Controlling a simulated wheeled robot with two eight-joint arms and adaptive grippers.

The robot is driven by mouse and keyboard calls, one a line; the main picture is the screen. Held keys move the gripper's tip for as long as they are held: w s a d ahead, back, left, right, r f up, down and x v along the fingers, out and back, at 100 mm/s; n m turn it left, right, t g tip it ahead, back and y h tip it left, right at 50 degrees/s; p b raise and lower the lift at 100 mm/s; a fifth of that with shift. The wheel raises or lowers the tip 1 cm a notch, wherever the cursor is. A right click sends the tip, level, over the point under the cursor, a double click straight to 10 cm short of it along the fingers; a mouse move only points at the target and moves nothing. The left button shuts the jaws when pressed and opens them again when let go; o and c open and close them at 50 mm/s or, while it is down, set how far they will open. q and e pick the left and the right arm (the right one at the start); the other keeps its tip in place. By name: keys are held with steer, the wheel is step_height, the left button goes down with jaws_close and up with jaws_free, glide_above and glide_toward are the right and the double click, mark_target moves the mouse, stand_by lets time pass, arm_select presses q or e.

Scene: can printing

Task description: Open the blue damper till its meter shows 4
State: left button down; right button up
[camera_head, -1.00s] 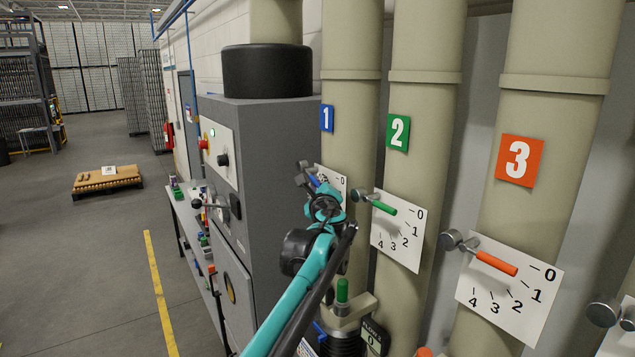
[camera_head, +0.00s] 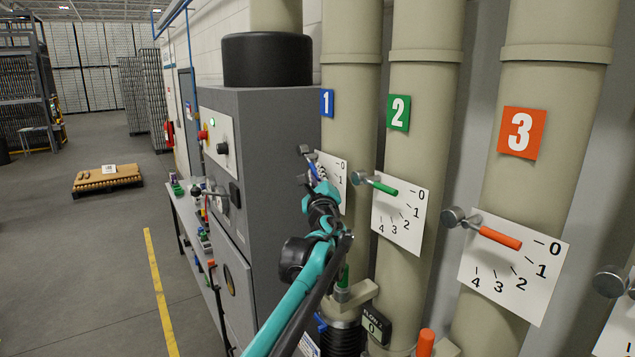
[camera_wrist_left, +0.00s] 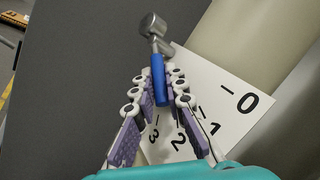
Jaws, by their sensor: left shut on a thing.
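The blue damper's lever (camera_head: 313,168) is on pipe 1, in front of a white dial plate (camera_head: 340,172). In the left wrist view the blue lever (camera_wrist_left: 158,82) lies between the fingers of my left gripper (camera_wrist_left: 158,90), which is shut on it. There the lever hangs from a grey metal pivot and points towards the 3 of the dial plate (camera_wrist_left: 225,105). In the head view my left gripper (camera_head: 318,178) covers much of the lever and part of the plate. The blue damper's own meter display cannot be made out. My right gripper is not in view.
The green lever (camera_head: 382,187) on pipe 2 and the orange lever (camera_head: 500,238) on pipe 3 point near 0. A small flow meter (camera_head: 376,326) below pipe 2 reads 0. A grey machine cabinet (camera_head: 275,150) stands close on the left.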

arm_select(q)
steer(key=shift+w+a+f+m+t+b, duration=0.15)
steer(key=shift+w+f+m+t+b, duration=0.1)
steer(key=shift+m+t+b, duration=0.25)
steer(key=shift+s, duration=0.1)
steer(key=c, duration=1.8)
jaws_free()
steer(key=shift+c, duration=0.2)
steer(key=shift+w, duration=0.2)
steer(key=v, duration=1.2)
steer(key=shift+f, duration=0.15)
steer(key=shift+f, duration=0.1)
